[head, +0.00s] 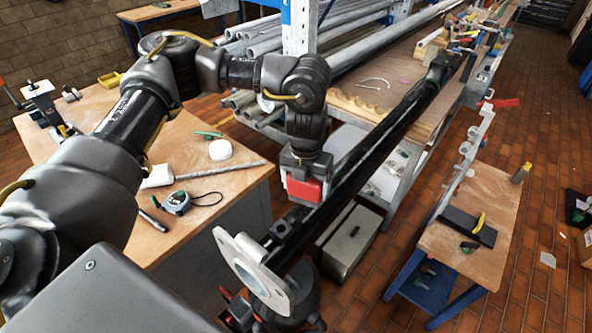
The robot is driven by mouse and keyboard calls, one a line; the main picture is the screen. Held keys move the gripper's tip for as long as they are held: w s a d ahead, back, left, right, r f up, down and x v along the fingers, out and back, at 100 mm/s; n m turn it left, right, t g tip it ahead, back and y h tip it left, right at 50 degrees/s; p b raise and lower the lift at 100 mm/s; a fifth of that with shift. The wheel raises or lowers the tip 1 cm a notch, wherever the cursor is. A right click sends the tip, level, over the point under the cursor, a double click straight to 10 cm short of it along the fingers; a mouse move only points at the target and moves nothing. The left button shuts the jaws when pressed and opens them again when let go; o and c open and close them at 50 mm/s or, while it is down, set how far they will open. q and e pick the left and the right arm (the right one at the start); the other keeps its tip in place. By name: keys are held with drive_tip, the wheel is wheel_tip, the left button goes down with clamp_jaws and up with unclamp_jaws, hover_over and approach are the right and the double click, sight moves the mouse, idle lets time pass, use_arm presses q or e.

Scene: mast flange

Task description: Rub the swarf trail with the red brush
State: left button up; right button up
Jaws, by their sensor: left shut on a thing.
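My left gripper (305,178) points down over the long black mast (395,122) and is shut on the red brush (304,190). The brush sits at the near part of the mast, by its upper side. Whether its underside touches the mast is hidden. A pale streak (348,160) runs along the mast just right of the brush; it may be the swarf trail, but it is too small to tell. I cannot make out my right gripper.
A wooden bench (240,190) at left holds a white roll (220,150), a tape measure (177,202) and a rod. A metal toolbox (350,240) stands below the mast. A small wooden table (480,250) is at right. Pipe racks stand behind. The brick floor at right is mostly clear.

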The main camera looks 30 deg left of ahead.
use_arm(q)
drive_tip(key=a+n, duration=0.2)
drive_tip(key=n, duration=0.1)
drive_tip(key=a+n, duration=0.1)
drive_tip(key=n, duration=0.1)
drive_tip(key=shift+w+r+p, duration=0.3)
drive_tip(key=shift+w+p, duration=0.1)
drive_tip(key=shift+f, duration=0.1)
